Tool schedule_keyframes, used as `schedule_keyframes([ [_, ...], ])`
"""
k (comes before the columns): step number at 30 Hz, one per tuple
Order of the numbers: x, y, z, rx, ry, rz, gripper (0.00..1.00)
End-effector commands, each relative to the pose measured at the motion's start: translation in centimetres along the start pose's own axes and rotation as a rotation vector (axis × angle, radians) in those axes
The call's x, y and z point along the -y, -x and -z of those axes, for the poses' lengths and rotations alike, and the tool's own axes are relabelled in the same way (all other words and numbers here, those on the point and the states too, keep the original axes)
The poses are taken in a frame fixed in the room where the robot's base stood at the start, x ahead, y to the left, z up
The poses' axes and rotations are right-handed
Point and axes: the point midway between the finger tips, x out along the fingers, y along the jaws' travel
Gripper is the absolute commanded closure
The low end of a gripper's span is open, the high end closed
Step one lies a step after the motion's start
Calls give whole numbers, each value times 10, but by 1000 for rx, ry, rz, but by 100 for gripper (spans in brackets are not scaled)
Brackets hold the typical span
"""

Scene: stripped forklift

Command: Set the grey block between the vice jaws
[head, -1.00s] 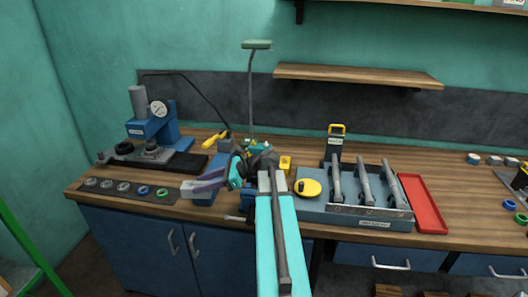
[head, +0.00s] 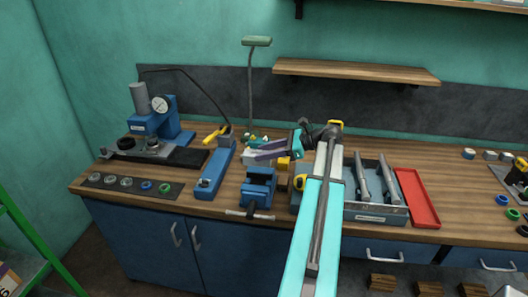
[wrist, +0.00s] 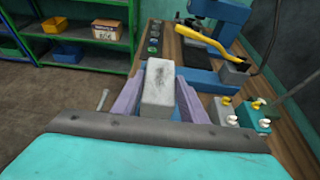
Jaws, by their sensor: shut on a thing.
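The grey block (wrist: 158,88) is held between the purple fingers of my gripper (wrist: 156,100) in the wrist view. In the head view the block (head: 248,158) shows pale at the fingertips of my gripper (head: 258,153). The blue vice (head: 258,186) stands at the bench's front edge, with its handle bar pointing forward. The gripper and block appear behind and above the vice in the head view; the exact height is unclear. The gap between the vice jaws is not clearly visible, and my gripper hides much of the area below it in the wrist view.
A blue tool with a yellow lever (head: 216,170) stands left of the vice. Small valves (wrist: 258,110) show at right in the wrist view.

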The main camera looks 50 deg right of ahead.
Motion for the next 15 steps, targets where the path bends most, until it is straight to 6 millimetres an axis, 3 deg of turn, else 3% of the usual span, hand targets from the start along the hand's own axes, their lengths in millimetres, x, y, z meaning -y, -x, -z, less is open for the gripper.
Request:
schedule_keyframes([
  [15, 0, -3, 3, 3, 2, -1, 100],
])
